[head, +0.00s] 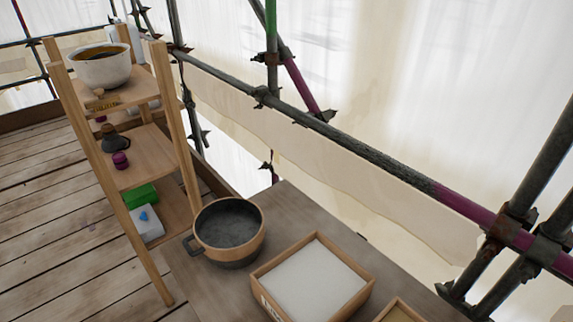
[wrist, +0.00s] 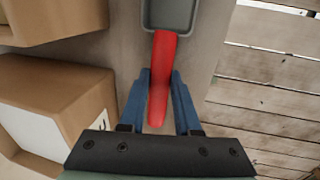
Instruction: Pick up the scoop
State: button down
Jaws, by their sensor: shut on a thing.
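The scoop (wrist: 164,50) shows in the wrist view, with a red handle and a grey pan at the top of the picture; the pan is partly cut off by the frame edge. My gripper (wrist: 160,80) has its blue fingers on either side of the red handle and is shut on it. I cannot tell whether the scoop touches the grey-brown bench top (wrist: 120,62) or is held just above it. Neither the scoop nor my gripper shows in the head view.
On the bench (head: 285,210) stand a dark pot with a wooden rim (head: 197,228) and a wooden tray with white contents (head: 257,275). A wooden shelf (head: 163,95) carries a white bowl (head: 103,72). Scaffold poles (head: 370,155) run behind. Wooden boxes (wrist: 88,85) lie left of my gripper.

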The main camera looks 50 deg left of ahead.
jog(key=shift+r, duration=0.15)
notch_tip(320, 180, up, 10)
jog(key=shift+p, duration=0.35)
dwell(0.4)
